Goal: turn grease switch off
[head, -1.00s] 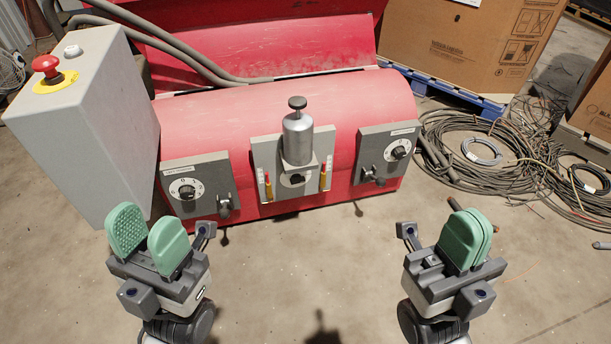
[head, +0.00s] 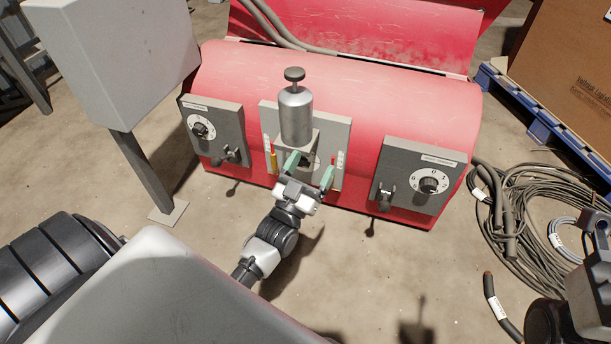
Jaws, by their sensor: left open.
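The grey middle panel (head: 340,130) on the red machine carries a silver grease canister (head: 295,116) with a black top knob. Below the canister is a small dark switch knob (head: 306,160), partly hidden by my left gripper. My left gripper (head: 310,169) is open, its two green fingers reaching to the panel on either side of the knob. I cannot tell whether they touch it. The knob's pointing direction is too small to read. My right gripper does not show; only dark parts, probably of my right arm, appear at the lower right edge.
A left panel (head: 225,118) and a right panel (head: 438,197) each have a dial and a black lever. A grey box on a post (head: 150,180) stands left. Coiled cables (head: 530,225) lie right.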

